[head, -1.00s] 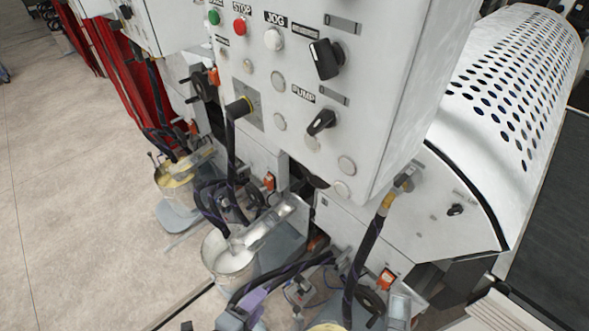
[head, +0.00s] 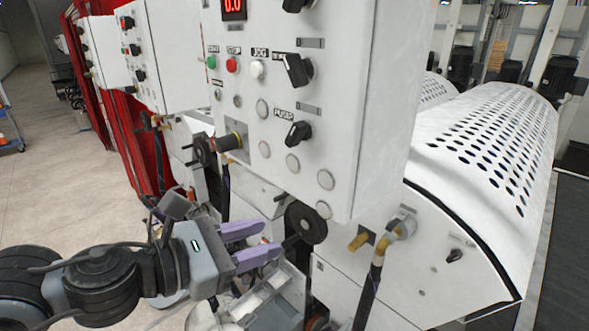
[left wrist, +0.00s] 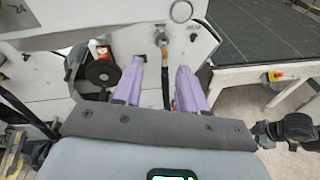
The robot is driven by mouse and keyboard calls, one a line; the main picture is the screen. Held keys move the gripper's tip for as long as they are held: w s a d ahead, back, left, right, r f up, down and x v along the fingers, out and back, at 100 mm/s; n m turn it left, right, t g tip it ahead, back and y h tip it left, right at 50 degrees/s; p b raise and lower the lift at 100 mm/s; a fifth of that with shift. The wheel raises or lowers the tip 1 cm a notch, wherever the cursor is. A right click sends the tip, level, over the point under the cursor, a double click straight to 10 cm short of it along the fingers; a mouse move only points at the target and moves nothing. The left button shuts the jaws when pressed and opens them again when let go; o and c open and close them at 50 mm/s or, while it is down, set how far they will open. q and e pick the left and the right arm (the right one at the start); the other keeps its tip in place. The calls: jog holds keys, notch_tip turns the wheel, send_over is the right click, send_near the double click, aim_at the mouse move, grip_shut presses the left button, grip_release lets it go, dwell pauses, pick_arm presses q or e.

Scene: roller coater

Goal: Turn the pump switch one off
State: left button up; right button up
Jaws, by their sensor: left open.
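The pump switch (head: 298,134) is a black rotary knob on the white control panel (head: 345,150), just under the PUMP label (head: 286,112) in the head view. Its pointer is tilted. My left gripper (head: 272,240) has two purple fingers, spread apart with nothing between them. It is below and left of the pump switch, in front of the machine's lower part. In the left wrist view the open fingers (left wrist: 160,85) point toward the lower machine; the pump switch does not show there. My right gripper is not in view.
Another black knob (head: 297,70) sits above the pump switch, by green, red (head: 232,65) and white buttons. A black handwheel (head: 306,222) and a hose fitting (head: 398,226) stick out below the panel. The perforated white cover (head: 490,140) is at right.

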aim_at(291, 134)
pick_arm(q)
jog(key=s+a+r+m+t+b, duration=0.1)
jog(key=s+r+t, duration=0.1)
jog(key=r, duration=0.5)
jog(key=s+a+r+m+t+b, duration=0.1)
jog(key=a+r, duration=0.1)
jog(key=r, duration=0.6)
jog(key=shift+h, duration=0.3)
jog(key=p+x, duration=0.3)
jog(key=x, duration=0.5)
jog(key=shift+w+d+r, duration=0.1)
jog(key=shift+w+d, duration=0.05)
jog(key=shift+d, duration=0.25)
jog(key=shift+p+x, duration=0.4)
jog(key=shift+x, duration=0.4)
grip_shut()
